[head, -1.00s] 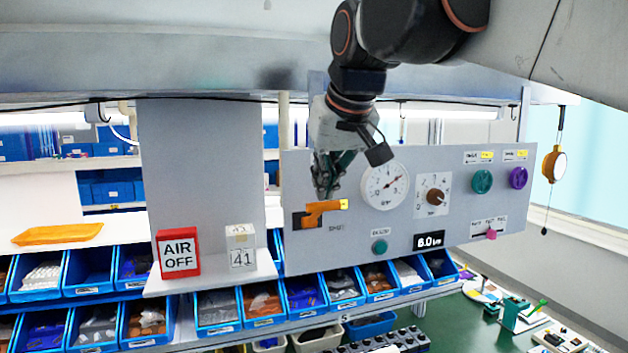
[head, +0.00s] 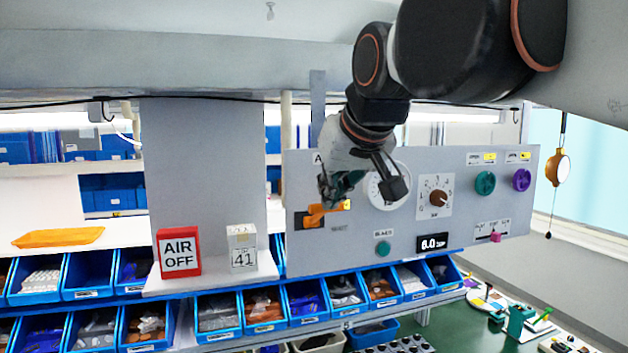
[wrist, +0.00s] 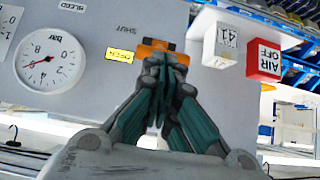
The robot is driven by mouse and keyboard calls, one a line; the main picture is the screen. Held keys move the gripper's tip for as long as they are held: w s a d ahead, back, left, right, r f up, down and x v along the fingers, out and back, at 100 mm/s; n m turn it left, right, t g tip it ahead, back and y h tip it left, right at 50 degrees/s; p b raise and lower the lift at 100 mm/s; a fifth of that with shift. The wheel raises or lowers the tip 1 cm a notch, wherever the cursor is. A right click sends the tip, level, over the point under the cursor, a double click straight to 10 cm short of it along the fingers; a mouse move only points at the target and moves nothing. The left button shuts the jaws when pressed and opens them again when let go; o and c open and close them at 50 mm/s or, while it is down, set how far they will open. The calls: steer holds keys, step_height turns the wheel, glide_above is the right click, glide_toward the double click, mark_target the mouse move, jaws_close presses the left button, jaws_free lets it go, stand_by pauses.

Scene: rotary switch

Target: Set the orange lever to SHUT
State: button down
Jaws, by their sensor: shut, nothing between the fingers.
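The orange lever (head: 316,215) sits on the grey panel (head: 345,255) at its left side, over a dark plate. In the wrist view the lever (wrist: 155,45) shows just beyond my fingertips, partly hidden by them. A yellow label reading OPEN (wrist: 120,55) lies beside the lever, and the word SHUT is printed on the panel further off. My gripper (head: 328,200) is at the lever's upper right in the head view, with its fingers closed together and nothing between them. In the wrist view my gripper (wrist: 162,65) overlaps the lever; I cannot tell whether it touches.
A pressure gauge (head: 388,190), a brown rotary knob (head: 438,198), green knob (head: 485,183) and purple knob (head: 521,180) share the panel. A teal button (head: 382,249) is below. The AIR OFF sign (head: 179,252) and a 41 block (head: 242,248) stand on a shelf at left.

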step_height(320, 180, down, 6)
steer(key=s+t+y+b, duration=0.1)
steer(key=s+t+b, duration=0.2)
steer(key=t+b, duration=0.2)
steer(key=shift+d+y+b, duration=0.3)
steer(key=shift+d, duration=0.1)
steer(key=shift+f+t, duration=0.25)
steer(key=shift+t, duration=0.25)
steer(key=shift+f+b, duration=0.55)
steer(key=shift+f, duration=0.1)
steer(key=shift+f+b, duration=0.3)
steer(key=shift+f, duration=0.65)
stand_by(1.0)
steer(key=shift+r, duration=0.1)
